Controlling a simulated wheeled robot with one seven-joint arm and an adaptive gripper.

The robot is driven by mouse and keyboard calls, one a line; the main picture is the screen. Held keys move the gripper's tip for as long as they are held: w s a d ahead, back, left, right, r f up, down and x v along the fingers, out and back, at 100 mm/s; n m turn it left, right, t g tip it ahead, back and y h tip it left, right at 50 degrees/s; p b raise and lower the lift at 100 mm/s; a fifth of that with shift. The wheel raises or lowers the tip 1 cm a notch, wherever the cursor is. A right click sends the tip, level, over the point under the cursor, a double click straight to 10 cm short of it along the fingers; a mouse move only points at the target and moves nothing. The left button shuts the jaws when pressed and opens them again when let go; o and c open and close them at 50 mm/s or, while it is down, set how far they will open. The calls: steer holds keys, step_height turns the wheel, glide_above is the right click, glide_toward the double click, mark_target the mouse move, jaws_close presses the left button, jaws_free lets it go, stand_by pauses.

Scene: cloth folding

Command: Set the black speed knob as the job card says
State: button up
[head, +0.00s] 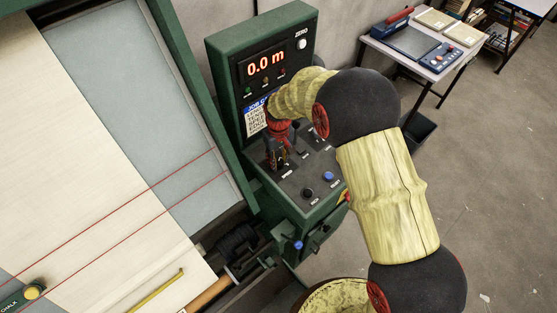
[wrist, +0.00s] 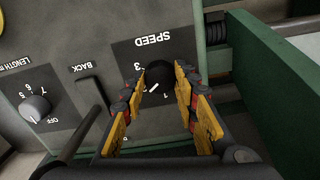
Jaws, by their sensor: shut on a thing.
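The black speed knob (wrist: 156,76) sits on the grey panel under the upside-down SPEED label in the wrist view. Its white pointer line is partly visible; a 3 shows to its left and a 1 to its right. My gripper (wrist: 160,84), with yellow and red fingers, is shut on the knob, one finger on each side. In the head view my gripper (head: 278,154) points down at the console panel and hides the knob. The job card (head: 254,117), white with a blue header, is on the console front; my arm covers its right part, and its values cannot be read.
The green console's display (head: 264,65) reads 0.0 m. A white ZERO button (head: 302,44) is beside it. A length dial (wrist: 35,108) and a BACK switch (wrist: 92,92) lie left of the knob. A green rail (wrist: 268,95) stands close on the right.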

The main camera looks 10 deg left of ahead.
mark_target(278, 162)
steer(key=shift+m, duration=0.5)
steer(key=o, duration=1.2)
steer(key=shift+r, duration=0.1)
step_height(278, 162, up, 12)
stand_by(0.5)
